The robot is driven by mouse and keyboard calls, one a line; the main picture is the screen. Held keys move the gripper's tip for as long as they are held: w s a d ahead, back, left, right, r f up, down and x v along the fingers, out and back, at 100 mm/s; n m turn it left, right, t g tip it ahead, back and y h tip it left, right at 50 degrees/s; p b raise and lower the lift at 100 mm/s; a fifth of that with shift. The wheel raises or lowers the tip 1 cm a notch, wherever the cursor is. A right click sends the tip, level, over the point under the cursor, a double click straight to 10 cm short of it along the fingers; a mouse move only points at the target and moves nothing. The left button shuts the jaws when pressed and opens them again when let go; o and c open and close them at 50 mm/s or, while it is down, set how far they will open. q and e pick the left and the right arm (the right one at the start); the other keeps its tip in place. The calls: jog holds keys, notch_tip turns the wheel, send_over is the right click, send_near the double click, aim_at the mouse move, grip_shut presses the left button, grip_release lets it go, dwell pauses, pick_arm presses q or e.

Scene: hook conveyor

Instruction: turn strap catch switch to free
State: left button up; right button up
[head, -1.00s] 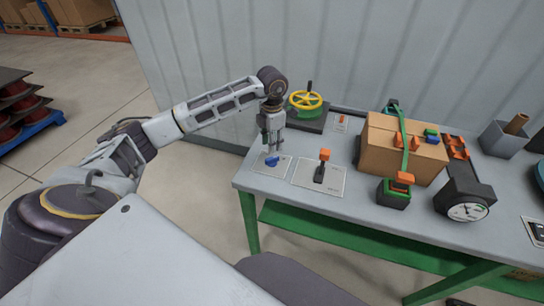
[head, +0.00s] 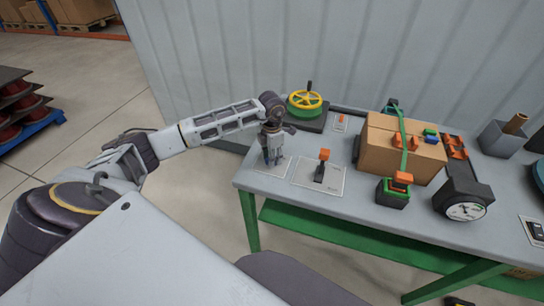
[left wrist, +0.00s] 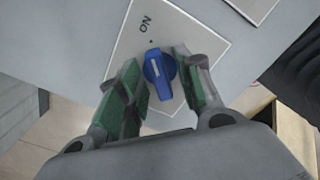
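The catch switch is a blue knob (left wrist: 159,74) with a pale line, on a light plate (left wrist: 190,40) marked "ON" in the left wrist view. The line points roughly toward the dot by the lettering. My left gripper (head: 273,160) points down over the plate at the table's left end and hides the knob in the head view. In the left wrist view its green-padded fingers (left wrist: 160,80) stand on either side of the knob, close to it. A gap shows on the right side; contact on the left is hard to tell. My right gripper is out of view.
A lever with an orange knob (head: 324,154) stands on a plate just right. A yellow handwheel (head: 305,100) is behind. A cardboard box (head: 380,150) under a green strap, an orange-topped green device (head: 393,194) and a round gauge (head: 466,211) sit farther right on the table (head: 300,215).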

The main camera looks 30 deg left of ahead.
pick_arm(q)
grip_shut()
jog(key=shift+n, duration=0.6)
jog(key=n+b, duration=0.1)
jog(key=n, duration=0.2)
jog(key=shift+n, duration=0.4)
jog(key=n, duration=0.9)
jog(key=shift+n, duration=2)
